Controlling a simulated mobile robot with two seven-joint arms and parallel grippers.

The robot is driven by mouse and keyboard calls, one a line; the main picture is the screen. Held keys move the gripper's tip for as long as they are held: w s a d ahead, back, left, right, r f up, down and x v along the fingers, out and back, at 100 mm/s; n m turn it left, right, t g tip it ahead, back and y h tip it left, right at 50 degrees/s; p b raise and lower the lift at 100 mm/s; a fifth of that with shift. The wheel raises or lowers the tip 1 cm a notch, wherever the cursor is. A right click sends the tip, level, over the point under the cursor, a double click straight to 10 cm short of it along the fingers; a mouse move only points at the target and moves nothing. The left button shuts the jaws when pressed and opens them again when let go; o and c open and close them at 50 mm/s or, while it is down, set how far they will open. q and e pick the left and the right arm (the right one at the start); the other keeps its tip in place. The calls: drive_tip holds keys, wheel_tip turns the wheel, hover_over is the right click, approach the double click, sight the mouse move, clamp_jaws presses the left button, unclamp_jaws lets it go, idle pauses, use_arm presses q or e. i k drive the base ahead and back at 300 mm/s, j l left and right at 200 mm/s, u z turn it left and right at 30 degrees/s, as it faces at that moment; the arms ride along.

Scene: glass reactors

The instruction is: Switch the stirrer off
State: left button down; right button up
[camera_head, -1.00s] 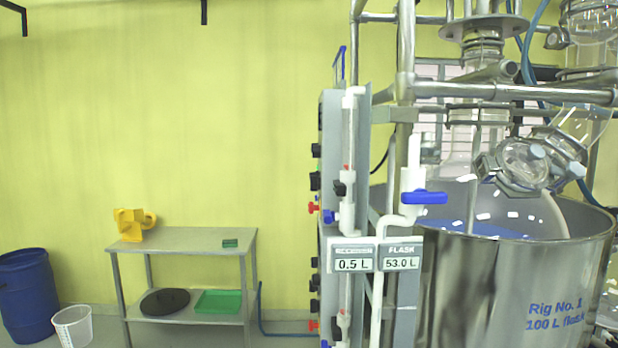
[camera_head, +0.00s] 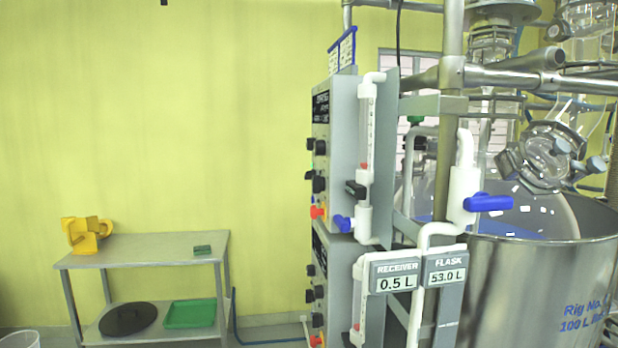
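The stirrer is not plainly marked in view. An upper grey control box (camera_head: 343,150) on the rig shows its front panel at a steep angle on its left side. That panel carries black knobs (camera_head: 317,183), a small green part (camera_head: 311,166) and a red knob (camera_head: 318,212). A second control box (camera_head: 335,270) sits below it, with black knobs (camera_head: 309,293) and a red knob (camera_head: 317,340). The panel labels are too slanted to read. The steel vessel (camera_head: 540,290), marked Rig No. 1, stands at the right. Neither of my grippers is in view.
Blue-handled valves (camera_head: 488,203) and pipes stand right of the boxes.

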sight(308, 175)
drive_tip(key=i+j, duration=0.15)
drive_tip(key=j, duration=0.15)
drive_tip(key=i+j, duration=0.4)
drive_tip(key=j, duration=0.2)
drive_tip(key=i+j+u, duration=0.15)
drive_tip(key=j, duration=0.3)
